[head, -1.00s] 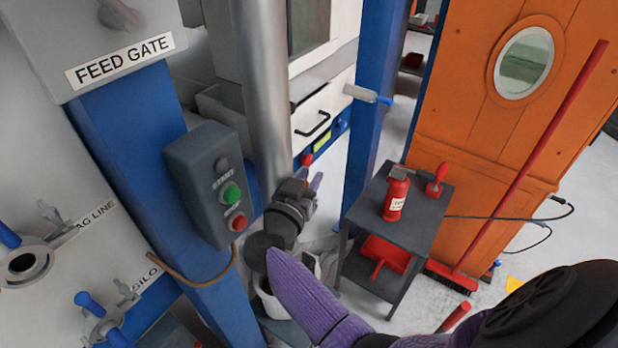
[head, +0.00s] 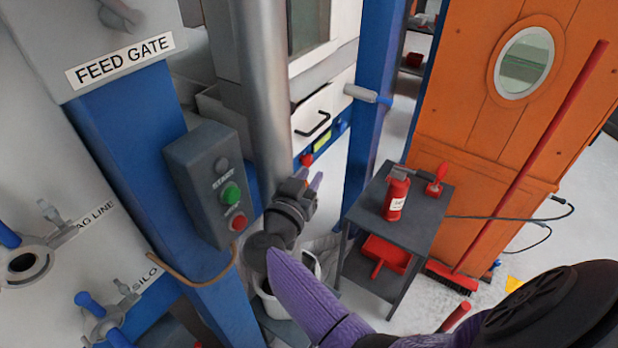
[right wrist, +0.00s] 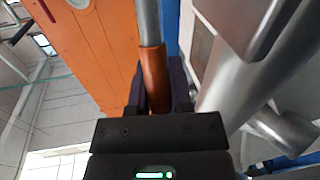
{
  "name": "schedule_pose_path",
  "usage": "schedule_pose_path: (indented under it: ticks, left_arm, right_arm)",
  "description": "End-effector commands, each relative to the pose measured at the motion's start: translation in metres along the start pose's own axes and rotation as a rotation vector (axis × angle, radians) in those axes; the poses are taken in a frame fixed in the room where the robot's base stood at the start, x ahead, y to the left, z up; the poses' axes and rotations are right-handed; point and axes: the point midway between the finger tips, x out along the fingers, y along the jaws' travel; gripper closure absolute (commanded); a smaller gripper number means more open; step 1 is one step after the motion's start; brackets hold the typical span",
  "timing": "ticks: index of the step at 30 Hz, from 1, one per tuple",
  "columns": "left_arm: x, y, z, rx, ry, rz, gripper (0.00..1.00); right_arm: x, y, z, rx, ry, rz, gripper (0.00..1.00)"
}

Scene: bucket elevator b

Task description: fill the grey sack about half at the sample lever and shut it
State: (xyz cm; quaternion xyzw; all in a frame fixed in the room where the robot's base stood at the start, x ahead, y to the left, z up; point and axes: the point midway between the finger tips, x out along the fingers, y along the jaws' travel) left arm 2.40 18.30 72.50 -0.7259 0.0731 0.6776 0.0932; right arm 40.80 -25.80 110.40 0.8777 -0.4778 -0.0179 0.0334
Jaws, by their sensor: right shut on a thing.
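My right gripper (head: 314,182) is beside the lower end of a vertical silver pipe (head: 262,90), its purple fingertips partly showing. In the right wrist view my right gripper (right wrist: 155,90) is shut on an orange-brown handle sleeve (right wrist: 152,75) on a grey rod (right wrist: 148,20). I cannot tell from the label whether this is the sample lever. A pale container (head: 268,300) with a dark inside stands under my right arm, which hides much of it. I cannot tell whether it is the grey sack or a bucket. My left gripper is not in view.
A control box (head: 212,185) with green and red buttons is on the blue post to the left. A dark cart (head: 425,215) carries a fire extinguisher (head: 396,195). A red broom (head: 530,160) leans on the orange panel (head: 490,90). Pale floor shows right of the cart.

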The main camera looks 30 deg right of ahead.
Motion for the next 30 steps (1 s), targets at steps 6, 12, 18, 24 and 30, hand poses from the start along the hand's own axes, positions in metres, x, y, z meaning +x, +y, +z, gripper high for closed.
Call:
schedule_pose_path:
  ticks: [6,12,18,24,30]
  left_arm:
    - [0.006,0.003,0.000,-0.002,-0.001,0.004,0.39]
    - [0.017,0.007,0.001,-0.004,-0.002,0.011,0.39]
    - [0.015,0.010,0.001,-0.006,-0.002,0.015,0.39]
    - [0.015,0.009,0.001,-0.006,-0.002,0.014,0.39]
    - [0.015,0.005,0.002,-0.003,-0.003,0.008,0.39]
  right_arm:
    - [-0.006,-0.001,0.006,-0.019,0.072,0.007,1.00]
    - [-0.016,-0.003,0.009,-0.043,0.208,0.016,1.00]
    - [-0.017,-0.003,0.007,-0.043,0.219,0.015,1.00]
    - [-0.017,-0.003,0.007,-0.043,0.218,0.015,0.49]
    - [-0.016,-0.003,0.006,-0.042,0.220,0.015,0.39]
